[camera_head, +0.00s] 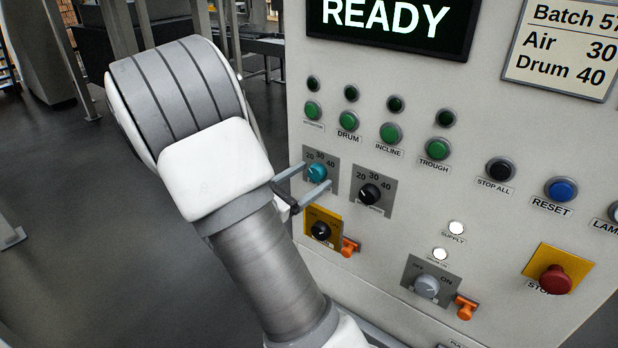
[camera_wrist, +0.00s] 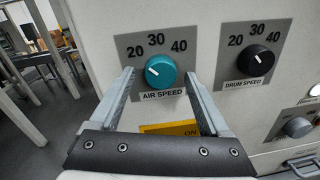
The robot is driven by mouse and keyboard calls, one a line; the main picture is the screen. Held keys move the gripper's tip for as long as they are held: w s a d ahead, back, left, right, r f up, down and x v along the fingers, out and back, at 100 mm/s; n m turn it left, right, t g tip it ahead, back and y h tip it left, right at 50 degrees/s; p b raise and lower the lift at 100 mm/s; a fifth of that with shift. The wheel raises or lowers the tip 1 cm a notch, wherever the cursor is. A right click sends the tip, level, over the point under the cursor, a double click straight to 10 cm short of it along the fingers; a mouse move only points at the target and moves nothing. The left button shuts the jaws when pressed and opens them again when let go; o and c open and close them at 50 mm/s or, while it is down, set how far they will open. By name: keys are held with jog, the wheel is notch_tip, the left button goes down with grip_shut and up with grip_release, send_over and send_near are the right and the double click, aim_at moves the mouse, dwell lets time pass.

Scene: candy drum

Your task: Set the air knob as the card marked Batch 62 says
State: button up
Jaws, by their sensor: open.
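The air knob (camera_head: 317,172) is teal, on a grey plate marked 20, 30, 40. In the wrist view the air knob (camera_wrist: 162,73) is labelled AIR SPEED, and its white mark points up-left, towards 20. My gripper (camera_head: 315,175) is open, with one finger on each side of the knob. In the wrist view my gripper (camera_wrist: 160,78) shows gaps between both fingers and the knob. The card (camera_head: 562,48) in view reads Batch 57, partly cut off, with Air 30 and Drum 40. No card marked Batch 62 is in view.
The black drum speed knob (camera_head: 370,194) is close on the right; it also shows in the wrist view (camera_wrist: 259,59). Below are a yellow-plated switch (camera_head: 320,231) and an orange tag (camera_head: 349,247). A red stop button (camera_head: 555,279) is at right. The display (camera_head: 393,22) reads READY.

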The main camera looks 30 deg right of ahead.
jog(key=shift+c, duration=0.2)
grip_shut()
